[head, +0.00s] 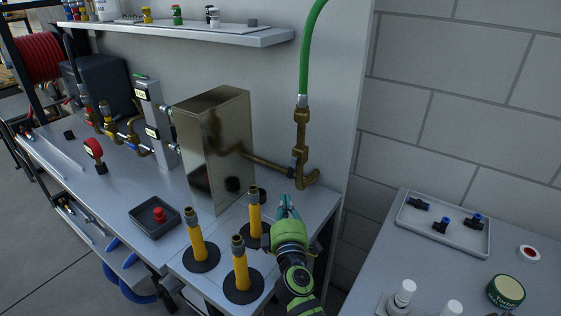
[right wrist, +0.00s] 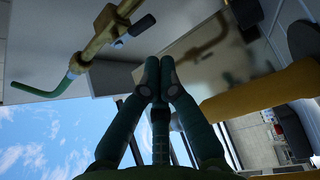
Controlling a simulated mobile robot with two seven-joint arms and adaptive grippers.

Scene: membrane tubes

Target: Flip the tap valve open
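The brass tap pipe (head: 301,135) rises beside the wall, with a green hose (head: 307,60) on its top end. My left gripper is not in view.
A shiny metal box (head: 216,145) stands left of the valve. Several yellow posts (head: 241,273) on black bases stand on the bench left of my right gripper. A grey tray (head: 446,236) with blue-ended fittings lies on the right table. A shelf (head: 180,34) is above.

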